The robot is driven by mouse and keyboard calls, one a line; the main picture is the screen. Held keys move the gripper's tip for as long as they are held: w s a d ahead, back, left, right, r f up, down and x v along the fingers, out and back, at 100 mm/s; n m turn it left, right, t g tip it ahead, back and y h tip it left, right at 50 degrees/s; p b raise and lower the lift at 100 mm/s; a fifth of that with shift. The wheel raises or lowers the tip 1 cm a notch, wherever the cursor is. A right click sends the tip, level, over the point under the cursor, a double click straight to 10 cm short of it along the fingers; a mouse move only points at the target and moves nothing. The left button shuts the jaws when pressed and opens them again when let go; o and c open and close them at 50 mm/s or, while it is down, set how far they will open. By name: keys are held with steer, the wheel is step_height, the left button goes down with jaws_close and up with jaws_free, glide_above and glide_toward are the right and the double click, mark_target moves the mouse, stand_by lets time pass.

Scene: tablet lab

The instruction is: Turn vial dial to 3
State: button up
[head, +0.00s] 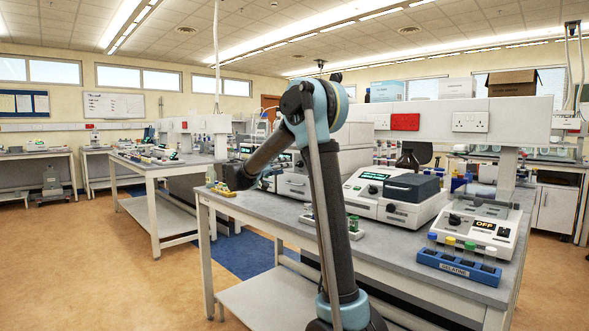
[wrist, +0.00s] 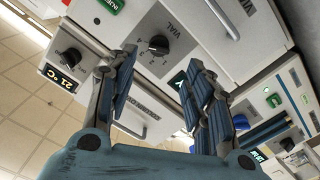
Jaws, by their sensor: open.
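In the wrist view, the black vial dial (wrist: 158,45) is on a pale machine front, with the label VIAL above and to its right. Small numbers ring it; I cannot clearly tell which one its pointer marks. My gripper (wrist: 163,60) is open, its two blue-padded fingers spread either side of the dial in the picture. No finger visibly touches the dial. In the head view, my arm reaches left over the bench, and the dial and fingertips cannot be made out.
Another black dial (wrist: 70,57) sits beside a 21 °C display (wrist: 60,79) on the same front. A handle (wrist: 222,18) is at the top. In the head view, a white instrument (head: 385,200) and a blue vial rack (head: 455,265) stand on the bench (head: 390,246).

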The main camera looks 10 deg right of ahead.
steer(key=x, duration=0.8)
steer(key=shift+d, duration=0.1)
steer(key=c, duration=1)
